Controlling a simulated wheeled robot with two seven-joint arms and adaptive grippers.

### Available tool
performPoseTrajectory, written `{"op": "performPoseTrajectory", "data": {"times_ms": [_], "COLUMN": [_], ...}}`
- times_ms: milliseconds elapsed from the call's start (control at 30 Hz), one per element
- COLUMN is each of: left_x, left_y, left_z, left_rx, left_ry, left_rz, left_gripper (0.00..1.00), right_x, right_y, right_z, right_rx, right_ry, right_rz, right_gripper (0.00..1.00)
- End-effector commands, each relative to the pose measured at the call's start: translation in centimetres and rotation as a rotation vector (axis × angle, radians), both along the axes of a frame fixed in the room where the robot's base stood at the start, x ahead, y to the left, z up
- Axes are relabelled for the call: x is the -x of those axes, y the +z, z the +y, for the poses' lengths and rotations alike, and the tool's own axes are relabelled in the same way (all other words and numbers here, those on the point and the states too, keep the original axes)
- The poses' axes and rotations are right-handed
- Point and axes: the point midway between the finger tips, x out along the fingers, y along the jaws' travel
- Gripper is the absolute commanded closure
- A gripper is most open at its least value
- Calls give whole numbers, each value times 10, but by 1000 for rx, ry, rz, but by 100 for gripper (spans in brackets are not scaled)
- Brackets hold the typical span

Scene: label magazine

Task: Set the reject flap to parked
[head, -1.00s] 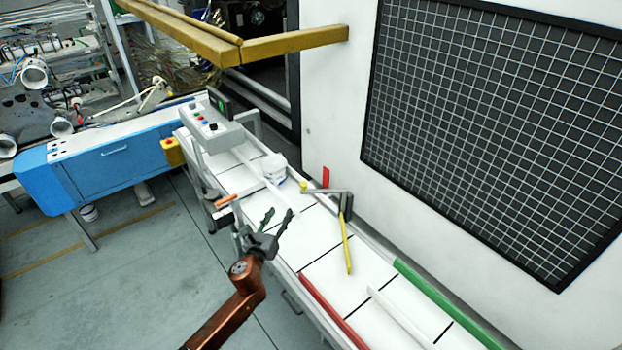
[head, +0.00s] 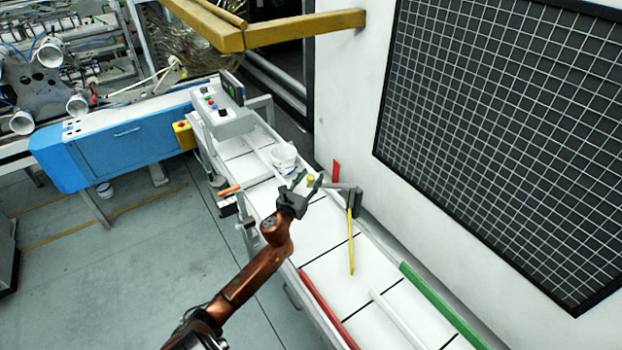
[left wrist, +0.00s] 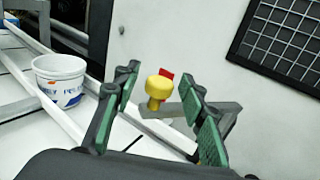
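The reject flap shows as a thin yellow bar (head: 351,240) slanting over the white conveyor, under a grey bracket (head: 357,199). A grey lever arm (left wrist: 205,109) carries a yellow knob (left wrist: 159,88) at its end; the knob also shows in the head view (head: 311,179). A red upright tab (head: 336,171) stands behind the lever. My left gripper (head: 308,181) is open, its green-padded fingers on either side of the knob in the left wrist view (left wrist: 160,80). I cannot tell whether they touch it. My right gripper is out of view.
A white tub (head: 284,157) stands on the conveyor (head: 330,250) just beyond my left gripper. A control box (head: 221,118) is at the far end. Red (head: 325,307) and green (head: 440,305) rails line the near part. A white wall rises behind.

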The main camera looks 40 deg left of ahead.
Motion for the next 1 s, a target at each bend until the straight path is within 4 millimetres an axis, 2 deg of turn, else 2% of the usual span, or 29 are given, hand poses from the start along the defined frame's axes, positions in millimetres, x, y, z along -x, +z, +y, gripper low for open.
{"op": "performPoseTrajectory", "data": {"times_ms": [133,300,633,867,1000], "left_x": [-3,-3,-2,-2,-2], "left_y": [0,0,0,0,0], "left_z": [1,1,1,1,1], "left_rx": [0,1,1,1,1], "left_ry": [1,1,1,0,0], "left_rz": [0,0,0,0,1], "left_gripper": [61,61,84,100,100], "right_x": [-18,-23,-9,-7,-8], "right_y": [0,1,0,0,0], "right_z": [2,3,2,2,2], "right_rx": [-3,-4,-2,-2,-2], "right_ry": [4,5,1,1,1], "right_rz": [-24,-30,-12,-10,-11], "right_gripper": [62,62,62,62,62]}}
